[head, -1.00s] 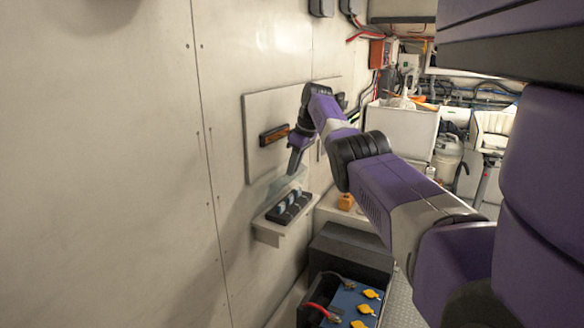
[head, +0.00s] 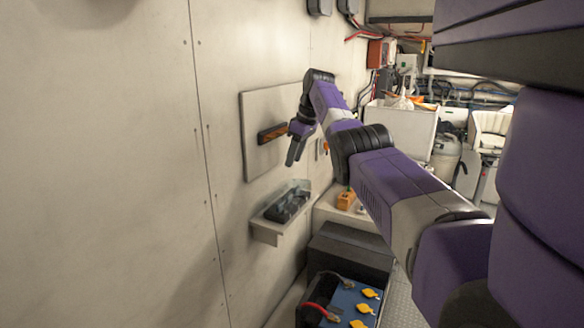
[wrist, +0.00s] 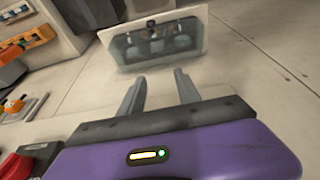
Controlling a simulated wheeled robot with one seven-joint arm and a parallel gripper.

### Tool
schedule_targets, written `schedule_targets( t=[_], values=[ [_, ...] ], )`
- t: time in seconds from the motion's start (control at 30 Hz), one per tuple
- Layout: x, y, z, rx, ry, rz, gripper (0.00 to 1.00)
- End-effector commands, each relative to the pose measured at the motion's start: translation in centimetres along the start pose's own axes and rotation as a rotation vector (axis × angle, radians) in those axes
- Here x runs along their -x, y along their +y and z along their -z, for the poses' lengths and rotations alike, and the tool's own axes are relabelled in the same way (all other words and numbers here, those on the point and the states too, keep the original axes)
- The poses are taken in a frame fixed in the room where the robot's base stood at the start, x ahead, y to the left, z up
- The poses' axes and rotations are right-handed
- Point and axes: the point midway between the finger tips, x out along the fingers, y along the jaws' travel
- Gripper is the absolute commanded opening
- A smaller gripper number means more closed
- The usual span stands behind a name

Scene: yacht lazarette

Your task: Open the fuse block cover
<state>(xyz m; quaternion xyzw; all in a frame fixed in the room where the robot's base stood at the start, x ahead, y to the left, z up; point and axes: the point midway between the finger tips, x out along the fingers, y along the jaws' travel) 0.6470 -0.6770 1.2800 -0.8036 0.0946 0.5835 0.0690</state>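The fuse block (head: 287,207) sits on a small white wall shelf (head: 268,228). Its clear cover (head: 296,188) lies over the dark block, and the fuses look greyed through it. In the wrist view the clear cover (wrist: 160,37) shows beyond the fingertips, with the fuses seen dimly through it. My gripper (head: 291,163) is above the block in the head view, apart from the cover. In the wrist view my gripper (wrist: 160,78) has two spread fingers with nothing between them.
A backing panel with a dark and orange bar (head: 273,133) is on the wall above the shelf. An orange item (head: 346,200) stands on a bench to the right. A blue-topped battery (head: 350,300) with yellow caps and red cable is below. The left wall is bare.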

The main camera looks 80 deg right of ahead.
Motion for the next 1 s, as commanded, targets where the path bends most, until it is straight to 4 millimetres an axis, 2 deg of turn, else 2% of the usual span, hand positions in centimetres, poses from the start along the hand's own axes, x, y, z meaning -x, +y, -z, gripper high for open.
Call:
schedule_targets(
  t=[0.2, 0.33, 1.0],
  values=[
    [3.2, 0.0, 0.0, 0.000, 0.000, -0.001, 0.39],
    [4.1, -0.1, 0.0, 0.000, -0.002, 0.001, 0.39],
    [4.3, -0.1, 0.0, 0.000, -0.002, 0.001, 0.39]
  ],
)
